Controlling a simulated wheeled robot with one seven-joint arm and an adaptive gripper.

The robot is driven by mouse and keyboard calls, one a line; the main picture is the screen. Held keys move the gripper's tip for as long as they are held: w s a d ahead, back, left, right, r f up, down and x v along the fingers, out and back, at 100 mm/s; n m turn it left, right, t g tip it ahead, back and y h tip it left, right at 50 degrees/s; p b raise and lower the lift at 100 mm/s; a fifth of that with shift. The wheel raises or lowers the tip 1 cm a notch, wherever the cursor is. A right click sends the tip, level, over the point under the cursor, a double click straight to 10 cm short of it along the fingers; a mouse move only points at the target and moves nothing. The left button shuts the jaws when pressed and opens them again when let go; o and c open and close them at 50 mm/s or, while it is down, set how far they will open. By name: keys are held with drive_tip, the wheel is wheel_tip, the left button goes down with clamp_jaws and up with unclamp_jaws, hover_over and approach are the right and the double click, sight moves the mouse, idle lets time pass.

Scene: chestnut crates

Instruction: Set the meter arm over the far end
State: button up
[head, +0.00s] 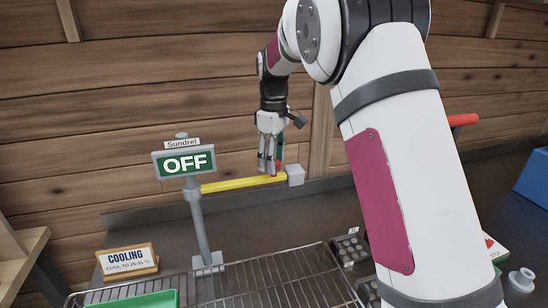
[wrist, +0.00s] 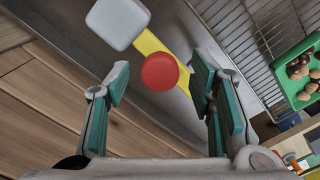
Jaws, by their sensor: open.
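The meter (head: 200,225) is a grey post with a green screen reading OFF under a "Sundrel" label. Its yellow arm (head: 235,184) reaches right from the post and ends in a light grey block (head: 295,175). In the wrist view, the yellow arm (wrist: 180,75), the block (wrist: 118,22) and a round red knob (wrist: 160,72) show. My gripper (head: 267,170) is at the yellow arm near its block end. In the wrist view my gripper (wrist: 160,78) is open, with the red knob between its fingers; I cannot tell whether they touch it.
A wire rack (head: 290,290) lies below the meter. A green tray (head: 140,300) is at its left; in the wrist view the green tray (wrist: 301,98) holds several chestnuts. A COOLING sign (head: 127,260) stands left of the post. A wooden wall is close behind.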

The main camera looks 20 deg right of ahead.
clamp_jaws()
